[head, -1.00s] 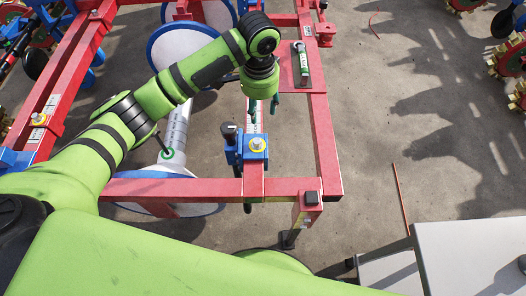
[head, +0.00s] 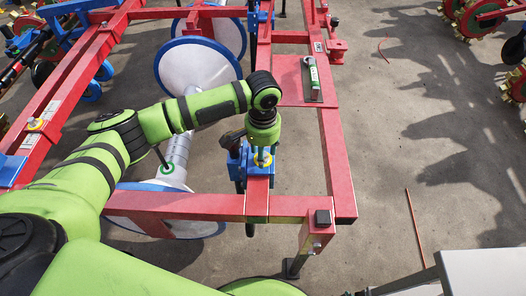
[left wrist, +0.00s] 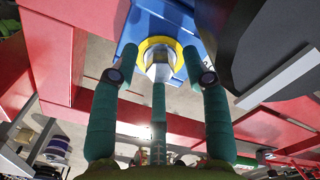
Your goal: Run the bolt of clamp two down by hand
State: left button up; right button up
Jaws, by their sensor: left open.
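A blue clamp (head: 236,166) sits on the red frame bar, with a yellow washer (head: 263,161) partly hidden under my left gripper (head: 262,153). In the left wrist view, the silver bolt head (left wrist: 159,64) stands in the yellow washer (left wrist: 148,45) on the blue clamp (left wrist: 185,22). No label shows which clamp is two. My right gripper is not in view.
A green-and-grey tool (head: 313,78) lies on a red plate (head: 289,84) behind the clamp. White discs with blue rims (head: 196,68) stand to the left. A pale box (head: 485,265) is at lower right.

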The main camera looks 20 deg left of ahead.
pick_arm(q)
jog(key=shift+c, duration=0.4)
grip_shut()
